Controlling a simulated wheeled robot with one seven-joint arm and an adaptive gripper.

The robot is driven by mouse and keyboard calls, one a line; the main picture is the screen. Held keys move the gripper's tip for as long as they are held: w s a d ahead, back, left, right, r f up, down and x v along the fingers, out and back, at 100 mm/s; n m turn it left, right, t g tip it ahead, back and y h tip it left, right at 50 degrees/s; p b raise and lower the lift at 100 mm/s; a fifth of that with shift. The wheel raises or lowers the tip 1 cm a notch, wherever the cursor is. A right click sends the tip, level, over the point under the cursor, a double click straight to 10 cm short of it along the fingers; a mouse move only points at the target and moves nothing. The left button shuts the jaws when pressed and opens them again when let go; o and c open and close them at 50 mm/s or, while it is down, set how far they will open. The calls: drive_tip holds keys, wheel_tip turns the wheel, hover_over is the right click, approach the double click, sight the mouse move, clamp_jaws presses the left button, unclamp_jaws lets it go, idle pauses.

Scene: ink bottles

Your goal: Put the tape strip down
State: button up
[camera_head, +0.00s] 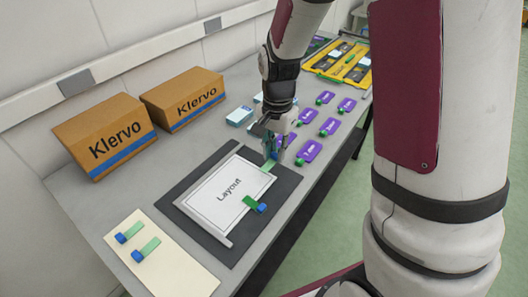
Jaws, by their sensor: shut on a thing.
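My gripper (274,150) is shut on a tape strip (269,165) with a green band and a blue end. It holds the strip at the upper right corner of the white Layout sheet (212,207); I cannot tell whether the strip touches the sheet. The fingers partly hide the blue end. A second green tape strip (249,202) with a blue end lies across the sheet's right edge. Two more strips, an upper one (133,229) and a lower one (150,245), lie on a cream board (184,277) at the front left.
The sheet lies on a dark mat (225,254) on the grey table. Two Klervo boxes, one left (104,134) and one right (184,98), stand along the back. Several purple tags (309,151) lie right of my gripper. A yellow tray (350,75) is at the far end.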

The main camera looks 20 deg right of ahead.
sight(264, 161)
drive_tip(key=w, duration=0.1)
drive_tip(key=w+a, duration=0.1)
drive_tip(key=w, duration=0.2)
drive_tip(key=shift+a+f, duration=0.3)
drive_tip(key=shift+f, duration=1.65)
drive_tip(key=shift+f, duration=0.2)
drive_tip(key=o, duration=0.7)
